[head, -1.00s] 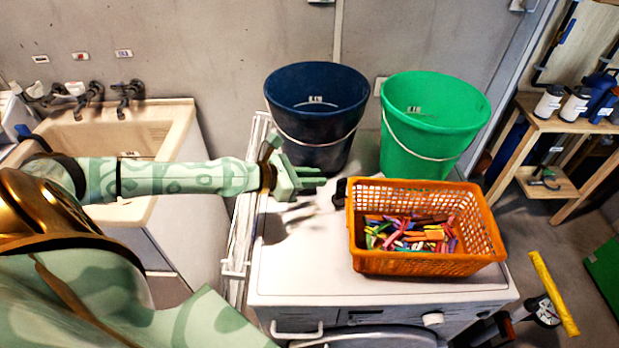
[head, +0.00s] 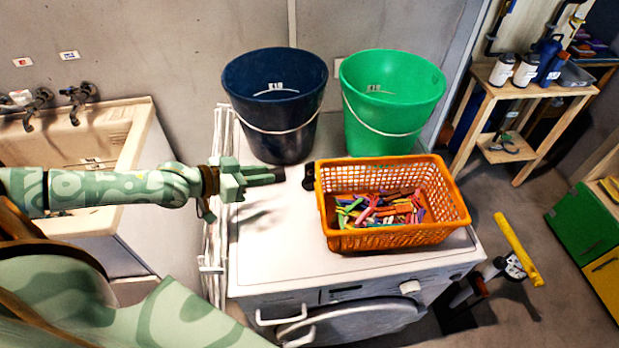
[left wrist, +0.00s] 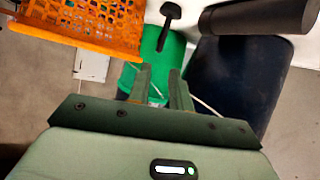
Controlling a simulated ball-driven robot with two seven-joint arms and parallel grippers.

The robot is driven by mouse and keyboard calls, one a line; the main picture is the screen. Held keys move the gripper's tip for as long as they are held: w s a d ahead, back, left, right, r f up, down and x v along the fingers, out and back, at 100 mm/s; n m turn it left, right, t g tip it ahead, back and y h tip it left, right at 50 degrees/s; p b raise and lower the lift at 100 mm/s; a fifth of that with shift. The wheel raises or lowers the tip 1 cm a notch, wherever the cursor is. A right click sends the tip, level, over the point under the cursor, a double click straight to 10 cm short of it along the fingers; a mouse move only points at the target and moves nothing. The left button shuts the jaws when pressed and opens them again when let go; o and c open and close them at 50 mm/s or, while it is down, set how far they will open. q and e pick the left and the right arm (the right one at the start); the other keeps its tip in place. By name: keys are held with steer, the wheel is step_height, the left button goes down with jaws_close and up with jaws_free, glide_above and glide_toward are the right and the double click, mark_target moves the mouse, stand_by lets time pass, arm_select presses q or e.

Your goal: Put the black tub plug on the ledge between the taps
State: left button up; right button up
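A small black plug-like piece (head: 308,177) stands on the white washing machine top, beside the left wall of the orange basket. A black knob with a stem (left wrist: 170,12) in the left wrist view looks like the same piece. My left gripper (head: 268,177) is over the machine top, to the left of the black piece and apart from it. In the left wrist view its two fingers (left wrist: 163,80) stand apart with nothing between them. The left tap (head: 36,105) and right tap (head: 78,98) are at the back of the beige sink, with the ledge (head: 58,117) between them. My right gripper is not in view.
The orange basket (head: 440,232) holds several coloured pegs. The dark blue bucket (head: 270,110) and green bucket (head: 390,115) stand behind it. A dark cylinder (left wrist: 258,16) shows in the left wrist view. The front left of the washing machine top (head: 275,255) is clear.

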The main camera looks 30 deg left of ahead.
mark_target(305, 170)
arm_select(q)
steer(key=shift+m, duration=0.6)
steer(key=b+x, duration=0.4)
steer(key=x, duration=0.7)
steer(key=b+x, duration=0.2)
steer(key=x, duration=0.3)
steer(key=shift+w+f+b, duration=0.15)
steer(key=shift+f+b, duration=0.1)
steer(key=shift+b, duration=0.05)
steer(key=shift+r, duration=0.15)
steer(key=shift+c, duration=0.3)
jaws_close()
